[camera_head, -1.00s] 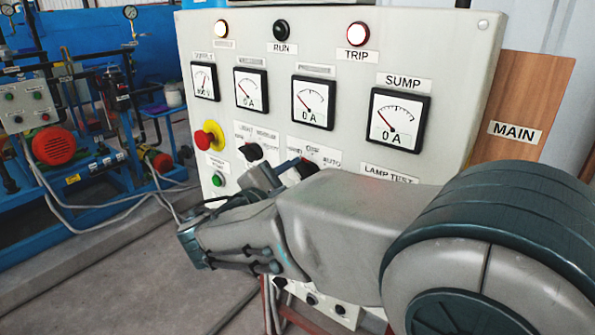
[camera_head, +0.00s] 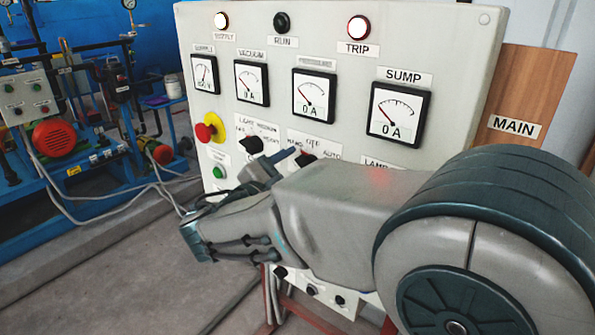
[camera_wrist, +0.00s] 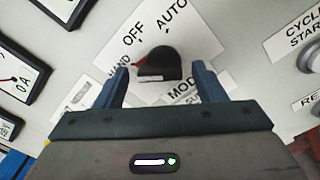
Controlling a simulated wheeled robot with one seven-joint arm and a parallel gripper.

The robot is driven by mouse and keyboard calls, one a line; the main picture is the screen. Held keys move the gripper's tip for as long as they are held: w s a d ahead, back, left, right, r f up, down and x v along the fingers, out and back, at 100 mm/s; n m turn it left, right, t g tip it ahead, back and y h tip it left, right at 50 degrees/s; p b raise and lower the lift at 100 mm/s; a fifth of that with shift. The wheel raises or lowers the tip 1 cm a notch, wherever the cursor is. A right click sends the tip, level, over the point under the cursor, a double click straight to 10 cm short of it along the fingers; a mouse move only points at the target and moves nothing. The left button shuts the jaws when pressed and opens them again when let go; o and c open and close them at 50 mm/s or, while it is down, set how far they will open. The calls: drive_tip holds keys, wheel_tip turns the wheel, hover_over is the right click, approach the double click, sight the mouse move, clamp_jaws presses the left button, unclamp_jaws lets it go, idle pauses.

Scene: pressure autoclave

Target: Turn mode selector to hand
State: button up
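The mode selector is a black knob (camera_wrist: 160,66) with a red mark on its left edge, on a white label reading HAND, OFF and AUTO. In the wrist view the red mark lies on the side of HAND and OFF; I cannot tell exactly which it points to. The knob also shows in the head view (camera_head: 306,158), partly behind my gripper. My gripper (camera_wrist: 160,72) is open, with one blue finger on each side of the knob. Gaps show between the fingers and the knob. How deep the fingertips reach is unclear.
A second selector (camera_head: 252,145) sits left of the knob, with a red emergency button (camera_head: 204,132) and green button (camera_head: 219,172) further left. Gauges (camera_head: 314,97) are above. A CYCLE START label (camera_wrist: 295,32) is at right in the wrist view.

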drive_tip(key=b+v, duration=0.3)
drive_tip(key=v, duration=1)
drive_tip(key=shift+s+a, duration=0.25)
drive_tip(key=shift+s, duration=0.05)
drive_tip(key=s+d+f+m+g+y, duration=0.1)
drive_tip(key=d+f+m+g, duration=0.35)
drive_tip(key=d, duration=0.45)
drive_tip(key=s+d+f+m+g, duration=0.1)
drive_tip(key=d+f+m+g, duration=0.2)
drive_tip(key=d+f+g, duration=0.45)
drive_tip(key=s+d+f+m+y, duration=0.6)
drive_tip(key=m+y, duration=0.4)
drive_tip(key=m, duration=0.3)
drive_tip(key=shift+s+f+t, duration=0.25)
drive_tip(key=shift+s+t, duration=0.05)
drive_tip(key=shift+t, duration=0.1)
